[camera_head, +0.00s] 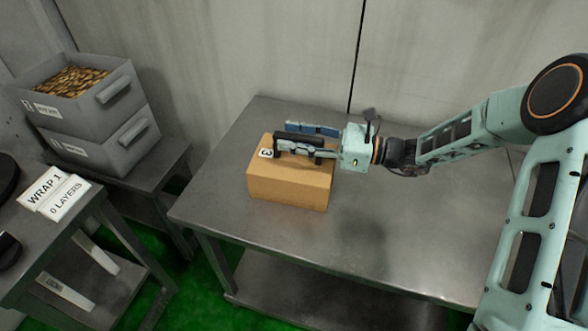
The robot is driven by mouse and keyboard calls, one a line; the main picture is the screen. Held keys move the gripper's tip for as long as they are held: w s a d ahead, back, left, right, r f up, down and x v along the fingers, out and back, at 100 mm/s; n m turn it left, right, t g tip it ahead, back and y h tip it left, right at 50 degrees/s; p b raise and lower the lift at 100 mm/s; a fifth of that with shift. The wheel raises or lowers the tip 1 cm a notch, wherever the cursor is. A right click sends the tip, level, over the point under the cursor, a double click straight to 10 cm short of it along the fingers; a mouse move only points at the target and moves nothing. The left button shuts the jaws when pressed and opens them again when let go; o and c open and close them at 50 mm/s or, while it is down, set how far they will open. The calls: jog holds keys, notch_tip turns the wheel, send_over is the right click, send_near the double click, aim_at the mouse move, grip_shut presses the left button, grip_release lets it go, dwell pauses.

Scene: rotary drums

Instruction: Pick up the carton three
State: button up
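The carton three (288,186) is a brown cardboard box with a white "3" label on its top face. It sits upright on the metal table. My gripper (284,134) reaches in from the right, over the back part of the carton's top. Its dark front finger and its blue-padded back finger look apart, so it appears open. The fingers hide part of the top and the back edge of the carton. I cannot tell whether they touch it.
The metal table (400,230) is bare to the right of the carton. At left, two stacked grey bins (105,125) stand on a side table, the upper one full of small brown pieces. A "WRAP 1, 0 LAYERS" sign (55,195) is at lower left. A wall stands close behind.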

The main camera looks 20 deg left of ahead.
grip_shut()
dwell(0.4)
jog(key=shift+r, duration=0.1)
